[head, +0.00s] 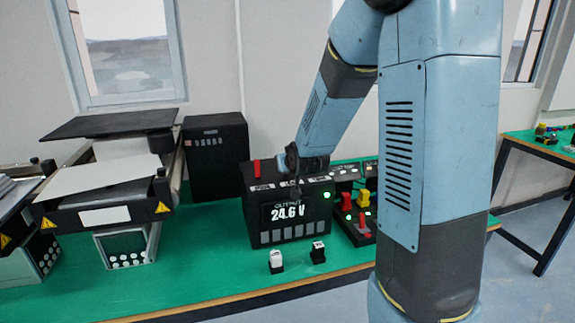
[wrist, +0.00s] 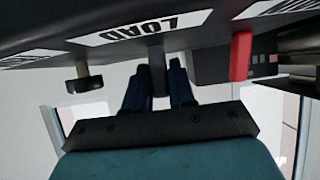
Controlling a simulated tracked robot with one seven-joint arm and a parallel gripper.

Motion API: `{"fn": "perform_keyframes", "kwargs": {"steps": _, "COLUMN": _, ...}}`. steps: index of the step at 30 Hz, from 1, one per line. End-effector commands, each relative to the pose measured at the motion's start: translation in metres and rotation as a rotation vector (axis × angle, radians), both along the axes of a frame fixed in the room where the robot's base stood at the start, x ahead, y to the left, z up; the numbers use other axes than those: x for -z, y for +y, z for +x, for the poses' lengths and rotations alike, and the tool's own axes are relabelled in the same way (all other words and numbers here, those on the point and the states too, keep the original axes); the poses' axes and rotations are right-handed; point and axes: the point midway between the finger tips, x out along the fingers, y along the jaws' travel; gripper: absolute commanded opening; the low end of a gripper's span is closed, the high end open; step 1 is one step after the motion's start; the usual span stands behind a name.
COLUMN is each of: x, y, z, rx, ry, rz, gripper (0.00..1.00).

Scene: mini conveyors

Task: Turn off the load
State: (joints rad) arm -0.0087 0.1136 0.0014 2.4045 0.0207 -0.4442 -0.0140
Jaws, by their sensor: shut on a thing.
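A black power unit (head: 254,218) stands on the green bench, its front display (head: 290,213) reading "OUTPUT 24.6 V". In the wrist view, the label "LOAD" (wrist: 140,28) is on the unit beside a dark load switch lever (wrist: 158,55). My gripper (wrist: 159,82) has its two fingers on either side of that lever and is shut on it. In the head view my gripper (head: 295,172) is at the top of the unit, where the lever is hard to make out. A red lever (head: 256,168) stands upright to its left; it also shows in the wrist view (wrist: 241,56).
A dark knob (wrist: 84,82) is on the lever's other side. Red and yellow controls (head: 363,198) with green lights stand right of the unit. A conveyor (head: 95,213) is at left, a tall black box (head: 214,165) behind.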

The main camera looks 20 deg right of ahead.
Motion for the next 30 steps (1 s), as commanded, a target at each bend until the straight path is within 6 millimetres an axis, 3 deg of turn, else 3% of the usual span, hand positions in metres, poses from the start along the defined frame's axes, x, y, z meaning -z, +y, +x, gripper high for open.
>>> {"fn": "perform_keyframes", "kwargs": {"steps": 12, "x": 0.0029, "y": -0.0005, "z": -0.0018, "rx": 0.001, "ry": 0.002, "rz": 0.000, "gripper": 0.00}}
{"fn": "perform_keyframes", "kwargs": {"steps": 13, "x": 0.0029, "y": -0.0005, "z": -0.0018, "rx": 0.001, "ry": 0.003, "rz": 0.000, "gripper": 0.27}}
{"fn": "perform_keyframes", "kwargs": {"steps": 18, "x": 0.0021, "y": -0.0004, "z": -0.0012, "rx": 0.000, "ry": 0.001, "rz": 0.000, "gripper": 0.43}}
{"fn": "perform_keyframes", "kwargs": {"steps": 30, "x": -0.0036, "y": -0.0004, "z": -0.0036, "rx": 0.000, "ry": -0.003, "rz": 0.000, "gripper": 0.45}}
